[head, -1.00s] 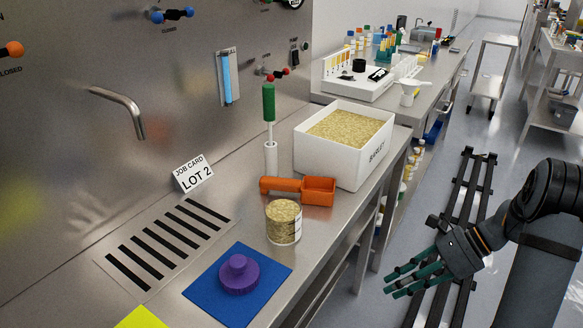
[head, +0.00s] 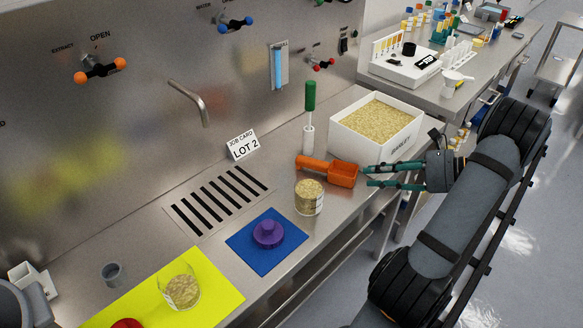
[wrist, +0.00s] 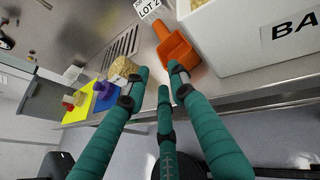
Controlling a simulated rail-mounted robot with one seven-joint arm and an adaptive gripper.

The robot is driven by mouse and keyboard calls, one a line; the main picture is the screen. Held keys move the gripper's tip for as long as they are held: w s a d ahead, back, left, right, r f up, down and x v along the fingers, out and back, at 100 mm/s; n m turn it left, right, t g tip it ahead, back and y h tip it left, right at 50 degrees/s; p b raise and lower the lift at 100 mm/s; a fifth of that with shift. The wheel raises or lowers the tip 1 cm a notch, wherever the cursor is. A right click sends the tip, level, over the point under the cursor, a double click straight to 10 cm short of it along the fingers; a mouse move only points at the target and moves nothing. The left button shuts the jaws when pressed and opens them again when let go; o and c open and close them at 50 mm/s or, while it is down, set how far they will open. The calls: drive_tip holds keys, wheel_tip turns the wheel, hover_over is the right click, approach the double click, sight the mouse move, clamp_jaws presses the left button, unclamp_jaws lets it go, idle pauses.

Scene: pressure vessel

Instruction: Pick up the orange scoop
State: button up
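The orange scoop (head: 328,171) lies on the steel bench in front of the white barley box, its handle to the left and its square bowl to the right. My gripper (head: 370,176) is at the bowl end, with its green fingers spread and pointing left at the scoop. In the wrist view the scoop (wrist: 176,46) lies just beyond the fingertips (wrist: 158,82), with its handle toward the job card. The fingers are apart with nothing between them. I cannot tell whether a fingertip touches the bowl.
The barley box (head: 374,122) stands close behind the scoop. A grain-filled jar (head: 309,197) stands in front of it, and a green-handled tool in a white holder (head: 308,120) behind. A purple knobbed object (head: 268,233) sits on a blue mat (head: 240,239). A glass of grain (head: 180,287) stands on a yellow mat (head: 220,294).

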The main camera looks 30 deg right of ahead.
sight(341, 176)
drive_tip(key=x, duration=0.3)
drive_tip(key=shift+w+a+f, duration=0.15)
drive_tip(key=shift+w+a, duration=0.1)
drive_tip(key=shift+w, duration=0.05)
drive_tip(key=p+x, duration=0.1)
drive_tip(key=x, duration=0.5)
drive_tip(key=shift+f, duration=0.1)
drive_tip(key=shift+c, duration=0.8)
drive_tip(key=c, duration=0.4)
clamp_jaws()
